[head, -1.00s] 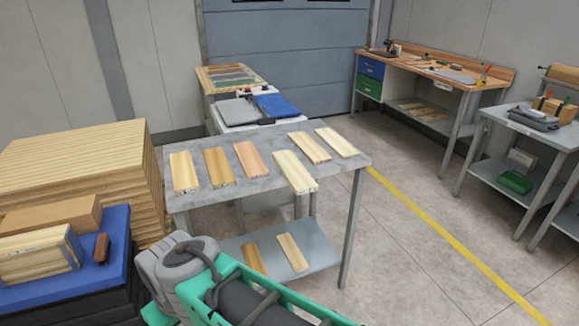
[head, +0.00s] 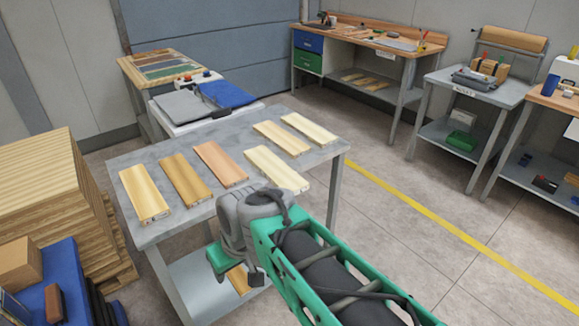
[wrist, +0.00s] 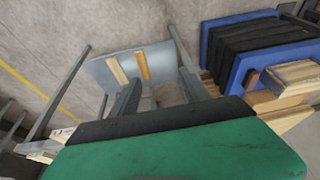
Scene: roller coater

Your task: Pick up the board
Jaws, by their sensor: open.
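Several flat wooden boards lie apart on the grey table (head: 118,158). In the head view they include a pale yellow board (head: 144,192) at the left, a tan board (head: 186,179), a reddish board (head: 220,163) and a cream board (head: 276,168) that juts over the front edge. Two light boards (head: 281,137) (head: 309,127) lie behind it. I cannot tell which board is meant. My gripper (head: 236,268) is open and empty, beside the table's front edge and pointing down. The wrist view shows its fingers (wrist: 158,95) with nothing between them.
Two boards (wrist: 130,67) lie on the table's lower shelf (wrist: 105,72). A wood stack (head: 50,190) and a blue-topped stand (head: 75,280) are at the left. A workbench (head: 370,50) stands behind. Floor at the right (head: 400,215) is clear.

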